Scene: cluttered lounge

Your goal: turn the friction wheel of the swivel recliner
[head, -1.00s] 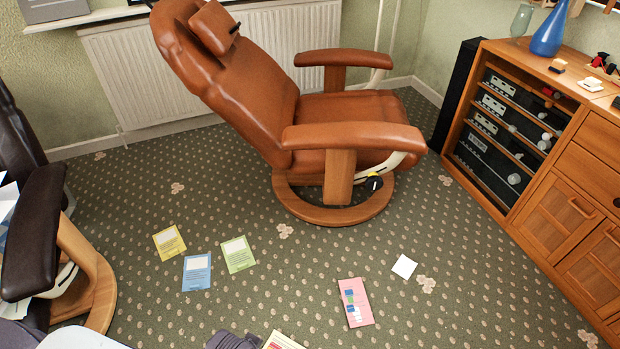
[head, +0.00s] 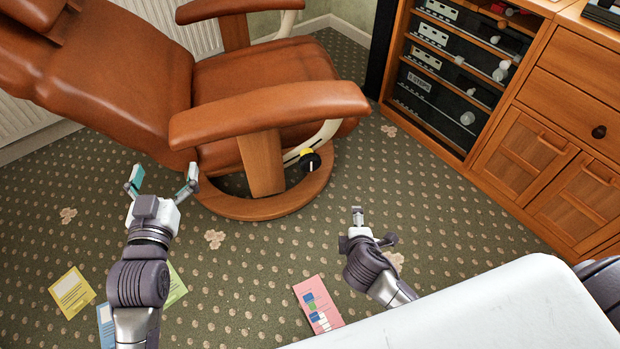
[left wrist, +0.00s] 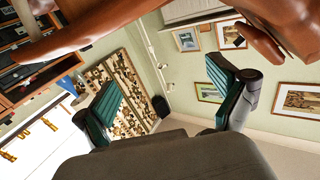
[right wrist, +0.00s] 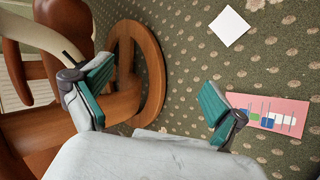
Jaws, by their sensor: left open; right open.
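The brown leather swivel recliner (head: 270,90) stands ahead on a round wooden base (head: 262,205). Its friction wheel (head: 309,161), black with a yellow part beside it, sits low on the near side, just right of the wooden arm support. My left gripper (head: 163,180) is open and empty, left of the wheel and near the seat's left edge. My right gripper (head: 368,224) is below and right of the wheel, apart from it. The right wrist view shows its fingers (right wrist: 155,100) open and empty, with the recliner's base beyond. The wheel is not clearly visible there.
A wooden cabinet (head: 540,150) with audio gear stands at the right. A pink booklet (head: 318,305) and a yellow card (head: 71,292) lie on the patterned carpet. A white surface (head: 490,315) fills the bottom right. Carpet right of the recliner's base is clear.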

